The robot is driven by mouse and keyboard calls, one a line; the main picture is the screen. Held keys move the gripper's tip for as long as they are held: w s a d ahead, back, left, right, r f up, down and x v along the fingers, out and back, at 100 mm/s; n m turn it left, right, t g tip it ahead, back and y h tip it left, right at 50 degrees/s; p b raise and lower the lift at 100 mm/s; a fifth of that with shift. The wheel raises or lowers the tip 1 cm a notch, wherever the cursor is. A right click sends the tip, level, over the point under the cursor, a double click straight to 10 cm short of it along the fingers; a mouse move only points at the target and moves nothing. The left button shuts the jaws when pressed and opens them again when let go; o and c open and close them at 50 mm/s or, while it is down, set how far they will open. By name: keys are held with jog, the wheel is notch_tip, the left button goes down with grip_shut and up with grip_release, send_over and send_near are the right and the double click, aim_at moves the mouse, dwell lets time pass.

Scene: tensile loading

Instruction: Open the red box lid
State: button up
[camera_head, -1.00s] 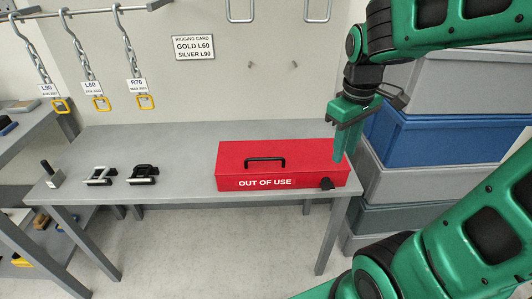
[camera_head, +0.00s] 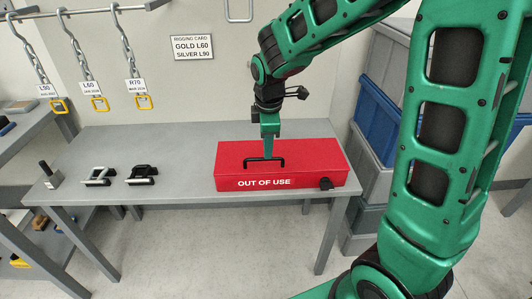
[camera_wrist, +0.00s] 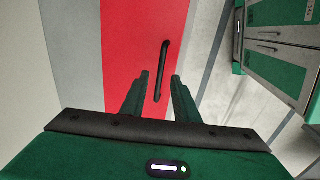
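The red box (camera_head: 312,165) with "OUT OF USE" on its front sits on the grey table, its lid shut. A black bar handle (camera_head: 258,161) is on top of the lid, and a black latch-like piece (camera_head: 326,184) is at the front right. My gripper (camera_head: 267,154) points down over the lid at the handle. In the wrist view my gripper (camera_wrist: 160,80) is open, its two green fingers apart, with the handle (camera_wrist: 161,72) between them in the picture. I cannot tell whether the fingers touch the handle.
Tagged chains hang at the back left. Stacked crates (camera_head: 377,115) stand to the right.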

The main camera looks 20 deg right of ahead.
jog(key=shift+w+d+f, duration=0.1)
jog(key=shift+w+f, duration=0.1)
jog(key=shift+f, duration=0.75)
jog(key=shift+w+d+f, duration=0.1)
jog(key=shift+w+f, duration=0.05)
jog(key=shift+f, duration=0.75)
jog(key=shift+c, duration=0.7)
grip_shut()
jog(key=shift+a+r, duration=0.1)
jog(key=shift+r, duration=0.05)
